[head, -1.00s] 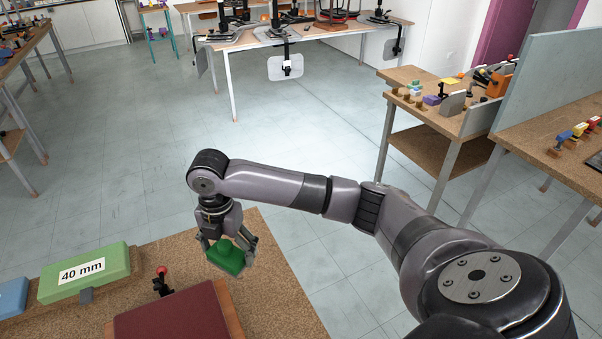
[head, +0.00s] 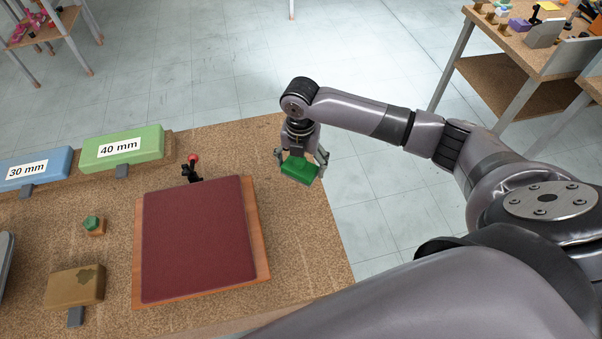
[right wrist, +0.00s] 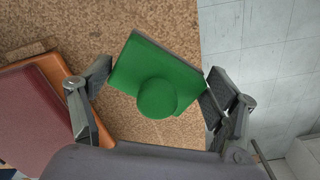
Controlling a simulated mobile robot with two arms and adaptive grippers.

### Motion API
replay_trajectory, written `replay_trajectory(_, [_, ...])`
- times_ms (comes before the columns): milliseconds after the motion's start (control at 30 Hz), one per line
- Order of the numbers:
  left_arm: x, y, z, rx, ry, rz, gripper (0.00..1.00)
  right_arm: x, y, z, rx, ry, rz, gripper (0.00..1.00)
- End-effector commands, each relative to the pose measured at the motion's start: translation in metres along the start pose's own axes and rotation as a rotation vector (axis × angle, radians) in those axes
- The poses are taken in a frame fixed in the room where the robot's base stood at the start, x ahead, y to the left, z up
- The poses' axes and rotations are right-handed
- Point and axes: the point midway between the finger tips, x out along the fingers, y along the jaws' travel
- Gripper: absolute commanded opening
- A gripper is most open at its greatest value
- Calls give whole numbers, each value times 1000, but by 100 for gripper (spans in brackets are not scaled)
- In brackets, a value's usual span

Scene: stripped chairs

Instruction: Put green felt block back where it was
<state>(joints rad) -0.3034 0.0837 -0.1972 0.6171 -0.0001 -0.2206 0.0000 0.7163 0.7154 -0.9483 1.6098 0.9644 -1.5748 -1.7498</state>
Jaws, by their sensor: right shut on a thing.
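The green felt block (head: 299,169) is in my right gripper (head: 300,160), near the right edge of the cork-topped table in the head view. In the right wrist view the block (right wrist: 160,70) shows as a green slab with a round green knob, tilted between the two fingers of the right gripper (right wrist: 157,95). The fingers are shut on its sides. Cork table surface shows below it; the height above the table is hard to tell. My left gripper is not in view.
A dark red pad on a wooden board (head: 200,240) lies left of the gripper. Green "40 mm" (head: 122,149) and blue "30 mm" (head: 35,170) blocks stand at the back left. A brown block (head: 75,288) and small green-topped piece (head: 93,225) lie further left.

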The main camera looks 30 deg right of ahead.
Motion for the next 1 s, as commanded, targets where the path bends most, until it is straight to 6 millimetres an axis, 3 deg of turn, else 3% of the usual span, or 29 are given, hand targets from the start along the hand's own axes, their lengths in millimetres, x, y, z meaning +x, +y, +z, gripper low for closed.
replay_trajectory(500, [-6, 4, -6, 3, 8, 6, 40, 59, 0, 0, -1, 1, 1, 55])
replay_trajectory(900, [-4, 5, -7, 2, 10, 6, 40, 64, 0, 0, 0, 0, 0, 55])
replay_trajectory(933, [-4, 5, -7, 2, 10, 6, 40, 63, 0, 0, 0, 0, 0, 83])
replay_trajectory(1000, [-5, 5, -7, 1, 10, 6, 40, 63, 0, 0, -1, 0, 0, 88])
